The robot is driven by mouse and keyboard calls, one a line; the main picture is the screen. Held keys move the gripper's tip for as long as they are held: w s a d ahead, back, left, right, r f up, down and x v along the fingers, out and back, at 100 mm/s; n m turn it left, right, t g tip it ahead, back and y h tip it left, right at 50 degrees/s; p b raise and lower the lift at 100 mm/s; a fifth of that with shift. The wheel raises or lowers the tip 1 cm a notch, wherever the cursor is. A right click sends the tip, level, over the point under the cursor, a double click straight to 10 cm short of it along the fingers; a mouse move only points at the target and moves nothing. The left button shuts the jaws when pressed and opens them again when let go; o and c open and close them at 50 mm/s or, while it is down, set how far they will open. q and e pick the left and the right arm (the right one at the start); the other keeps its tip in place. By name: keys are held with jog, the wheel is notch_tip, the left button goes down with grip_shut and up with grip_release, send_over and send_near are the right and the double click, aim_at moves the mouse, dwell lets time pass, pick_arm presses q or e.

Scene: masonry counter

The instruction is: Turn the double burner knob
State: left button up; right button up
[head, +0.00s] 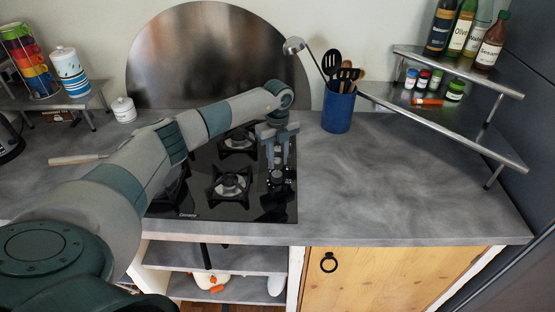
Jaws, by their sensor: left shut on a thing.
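The black glass stove (207,207) is set in the grey counter. Its small knobs (276,180) lie along the right side of the glass, partly hidden by my gripper. My left arm reaches across the stove from the left. My left gripper (278,164) points down over the knob area and is shut on a knob there. Its fingers cover that knob, so I cannot tell its angle or clearly which knob it is. My right gripper is not in view.
A blue utensil pot (337,112) with ladle and spatulas stands behind and right of the stove. A metal corner shelf (470,138) holds bottles and spice jars. A white lidded jar (123,110) stands back left. The counter (400,190) right of the stove is clear.

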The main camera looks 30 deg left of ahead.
aim_at(277, 161)
pick_arm(q)
jog(key=shift+n, duration=1.3)
jog(key=o, duration=1.1)
jog(key=shift+r, duration=0.1)
jog(key=shift+r+b, duration=0.3)
jog(key=shift+r, duration=0.2)
notch_tip(277, 161, up, 16)
jog(key=b, duration=0.5)
jog(key=shift+r, duration=0.1)
